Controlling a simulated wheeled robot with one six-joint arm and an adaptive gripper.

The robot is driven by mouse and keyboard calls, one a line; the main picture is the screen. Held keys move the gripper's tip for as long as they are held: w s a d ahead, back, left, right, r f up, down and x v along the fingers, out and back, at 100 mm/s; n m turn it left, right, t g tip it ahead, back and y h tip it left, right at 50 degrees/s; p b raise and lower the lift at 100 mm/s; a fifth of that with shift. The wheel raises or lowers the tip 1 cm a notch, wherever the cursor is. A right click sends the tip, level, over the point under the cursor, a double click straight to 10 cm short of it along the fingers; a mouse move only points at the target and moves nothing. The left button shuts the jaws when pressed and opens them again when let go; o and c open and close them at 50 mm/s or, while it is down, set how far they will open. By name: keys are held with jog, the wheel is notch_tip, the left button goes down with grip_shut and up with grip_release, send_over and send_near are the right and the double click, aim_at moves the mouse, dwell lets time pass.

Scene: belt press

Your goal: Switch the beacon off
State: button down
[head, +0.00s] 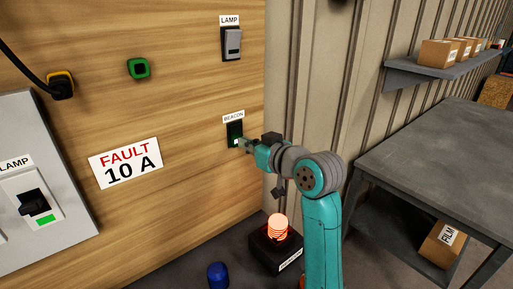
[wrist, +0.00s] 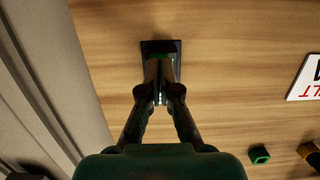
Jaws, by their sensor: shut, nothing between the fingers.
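The beacon switch (head: 235,134) is a dark green-black plate on the wooden panel under a BEACON label (head: 234,117). A light patch shows on its lower part. The beacon (head: 278,228) glows orange-red on a black box (head: 277,251) below. My gripper (head: 241,144) is shut and empty, with its fingertips at the lower part of the switch. In the wrist view my gripper (wrist: 161,98) covers the middle of the switch (wrist: 160,45). I cannot tell whether the fingertips touch it.
A LAMP switch (head: 232,43) is above on the panel. A grey table (head: 440,165) is at the right.

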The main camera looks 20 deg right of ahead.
jog(key=shift+w+a, duration=0.1)
jog(key=shift+w, duration=0.2)
jog(key=shift+f, duration=0.1)
jog(key=shift+w+a+f+t, duration=0.15)
jog(key=shift+w+t, duration=0.2)
jog(key=shift+t, duration=0.35)
